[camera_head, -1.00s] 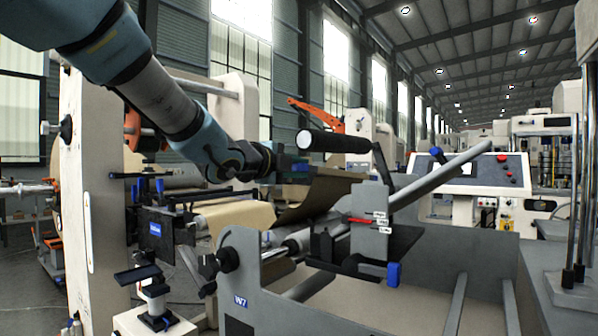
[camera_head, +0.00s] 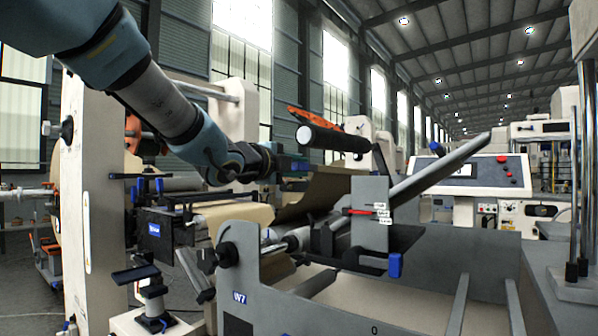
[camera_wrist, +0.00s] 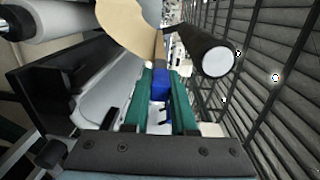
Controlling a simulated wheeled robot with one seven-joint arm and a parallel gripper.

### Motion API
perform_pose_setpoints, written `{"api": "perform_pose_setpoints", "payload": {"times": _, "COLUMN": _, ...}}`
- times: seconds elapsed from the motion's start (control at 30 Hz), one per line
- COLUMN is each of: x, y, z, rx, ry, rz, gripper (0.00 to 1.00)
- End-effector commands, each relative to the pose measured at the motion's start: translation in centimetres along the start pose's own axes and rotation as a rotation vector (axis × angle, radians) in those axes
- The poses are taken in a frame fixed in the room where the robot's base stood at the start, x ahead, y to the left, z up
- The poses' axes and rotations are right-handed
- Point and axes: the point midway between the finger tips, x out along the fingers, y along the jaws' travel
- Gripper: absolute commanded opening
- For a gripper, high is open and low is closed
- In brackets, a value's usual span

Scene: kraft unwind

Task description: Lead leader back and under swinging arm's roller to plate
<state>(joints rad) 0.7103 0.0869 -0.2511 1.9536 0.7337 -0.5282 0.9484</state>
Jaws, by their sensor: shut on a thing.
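The brown kraft leader (camera_head: 318,192) slopes up from the machine behind the grey frame, and it also shows in the wrist view (camera_wrist: 128,22). My gripper (camera_head: 298,167) is at its upper edge, left of and a little below the swinging arm's black roller (camera_head: 338,139). In the wrist view my green fingers (camera_wrist: 160,95) are shut, with a blue piece (camera_wrist: 160,84) between them at the leader's edge. The roller (camera_wrist: 204,48) is close on the right, apart from the fingers.
The grey side frame marked W7 (camera_head: 300,312) stands in front, with a grey upright block (camera_head: 370,212) above it. A long grey bar (camera_head: 450,168) slants up right. A console (camera_head: 468,172) stands behind. The kraft roll (camera_head: 72,195) is at the left behind a cream upright.

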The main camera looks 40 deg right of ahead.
Motion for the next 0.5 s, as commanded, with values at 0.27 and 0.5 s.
{"api": "perform_pose_setpoints", "payload": {"times": 0.27, "x": -0.03, "y": 0.45, "z": -0.03, "rx": 0.000, "ry": 0.000, "rz": -0.018, "gripper": 0.00}}
{"api": "perform_pose_setpoints", "payload": {"times": 0.5, "x": -0.06, "y": 0.75, "z": -0.04, "rx": 0.000, "ry": 0.000, "rz": -0.031, "gripper": 0.00}}
